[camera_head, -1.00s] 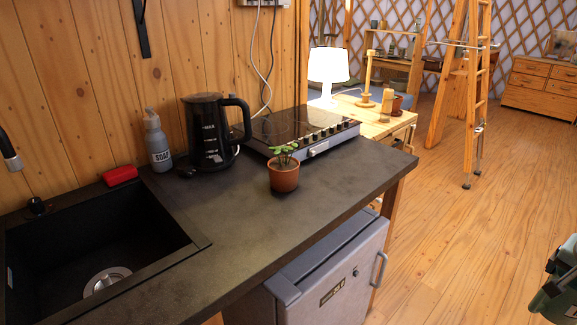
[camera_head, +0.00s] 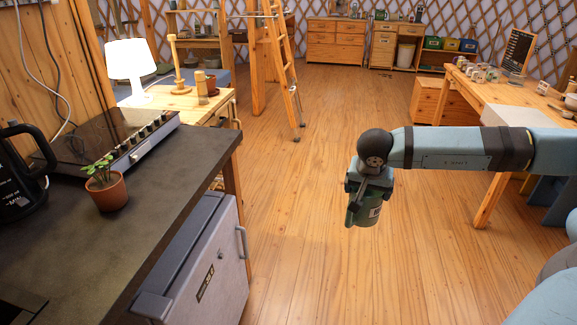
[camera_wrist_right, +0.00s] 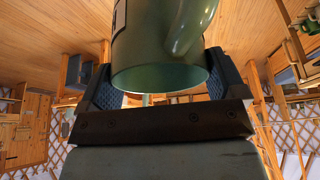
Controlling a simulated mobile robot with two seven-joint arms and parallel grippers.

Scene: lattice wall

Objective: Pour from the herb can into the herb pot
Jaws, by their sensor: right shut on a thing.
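The herb pot (camera_head: 107,191) is a small terracotta pot with a green plant, upright on the dark counter at the left of the head view. My right gripper (camera_head: 366,200) is right of the counter, over the wood floor and well apart from the pot. It is shut on the green herb can (camera_head: 367,214), which has a pale label and is partly hidden by the fingers. The right wrist view shows the can (camera_wrist_right: 160,45) between the two finger pads, with its curved handle or spout in front. My left gripper is not in view.
A black kettle (camera_head: 18,170) and a cooktop (camera_head: 110,135) stand on the counter (camera_head: 180,170) behind and left of the pot. A grey fridge (camera_head: 205,265) is under the counter. A wooden table (camera_head: 490,95) is at the right. The floor between is clear.

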